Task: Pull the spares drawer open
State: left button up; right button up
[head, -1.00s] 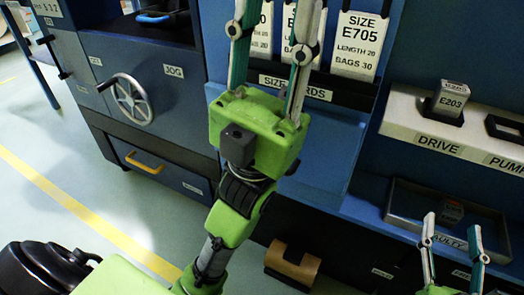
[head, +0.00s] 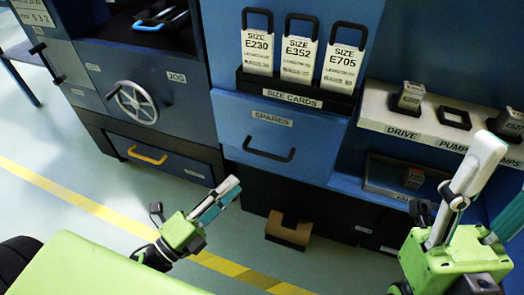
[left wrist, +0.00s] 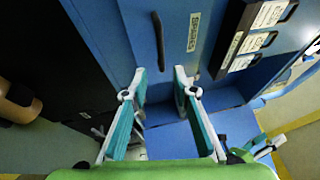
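The spares drawer (head: 232,128) has a blue front with a SPARES label and a dark bar handle (head: 268,155). It looks shut, below the size card rack. My left gripper (head: 222,192) is lower left of the handle in the head view, its fingers seen nearly edge-on. In the left wrist view my left gripper (left wrist: 160,80) is open and empty, its fingers apart. The handle (left wrist: 159,42) shows beyond the gap between them, not touched, with the SPARES label (left wrist: 193,32) beside it. My right gripper (head: 503,178) looks open at the right, before the pump shelf.
The size card rack (head: 290,92) holds three cards above the drawer. A handwheel (head: 136,102) and a yellow-handled drawer (head: 165,160) are at left. A white shelf (head: 385,118) and a tray (head: 385,180) are at right. A brown roll (head: 288,230) sits low below.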

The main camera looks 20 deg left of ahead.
aim_at(266, 155)
pick_arm(q)
jog(key=b+x, duration=0.1)
jog(key=x, duration=1.2)
jog(key=shift+s, duration=0.1)
grip_shut()
